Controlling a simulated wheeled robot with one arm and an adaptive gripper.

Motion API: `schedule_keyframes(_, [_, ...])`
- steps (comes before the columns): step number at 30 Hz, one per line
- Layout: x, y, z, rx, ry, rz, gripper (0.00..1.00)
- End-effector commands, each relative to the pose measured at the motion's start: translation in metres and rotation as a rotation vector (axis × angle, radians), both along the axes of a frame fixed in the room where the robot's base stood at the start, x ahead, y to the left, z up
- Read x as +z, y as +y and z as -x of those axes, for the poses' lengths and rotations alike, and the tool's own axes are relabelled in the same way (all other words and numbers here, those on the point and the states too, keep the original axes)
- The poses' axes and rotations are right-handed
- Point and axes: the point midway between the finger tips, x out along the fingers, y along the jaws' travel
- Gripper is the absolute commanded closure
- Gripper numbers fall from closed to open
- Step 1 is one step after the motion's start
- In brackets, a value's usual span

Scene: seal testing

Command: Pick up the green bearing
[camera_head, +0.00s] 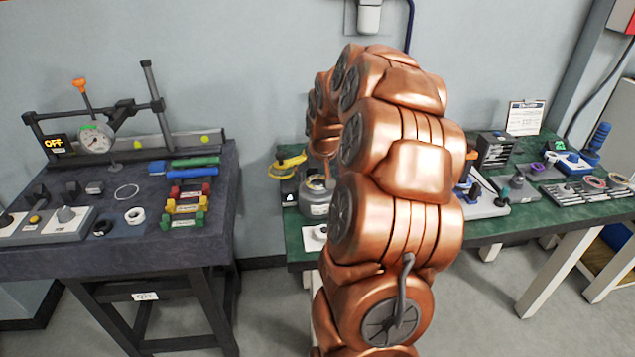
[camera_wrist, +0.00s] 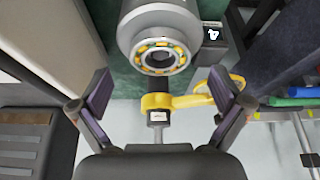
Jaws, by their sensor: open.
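A ring-shaped bearing (camera_wrist: 158,57) with yellow segments around a grey ring shows in the wrist view, set in the face of a grey metal cylinder (camera_wrist: 160,20). I cannot tell whether it is the green bearing; no other bearing is clear in that view. My gripper (camera_wrist: 161,90) is open and empty, its two dark fingers apart on either side, below the cylinder in the picture. In the head view a grey round housing (camera_head: 317,198) stands on the green table, left of my arm. My copper arm hides part of that table and my gripper.
A yellow tool (camera_wrist: 185,101) lies just below the cylinder in the wrist view, between the fingers. The green-topped table (camera_head: 500,228) holds several parts at right. A dark table (camera_head: 150,245) at left holds a dial gauge stand (camera_head: 95,138) and coloured blocks. A floor gap separates the tables.

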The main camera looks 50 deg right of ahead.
Motion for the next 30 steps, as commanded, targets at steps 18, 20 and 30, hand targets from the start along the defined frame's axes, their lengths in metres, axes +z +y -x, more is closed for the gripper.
schedule_keyframes(18, [-0.024,-0.006,-0.009,0.0,0.0,0.0,0.14])
schedule_keyframes(20, [-0.024,-0.006,-0.009,0.0,0.0,0.0,0.2])
schedule_keyframes(30, [-0.024,-0.005,-0.009,0.0,0.001,-0.001,0.55])
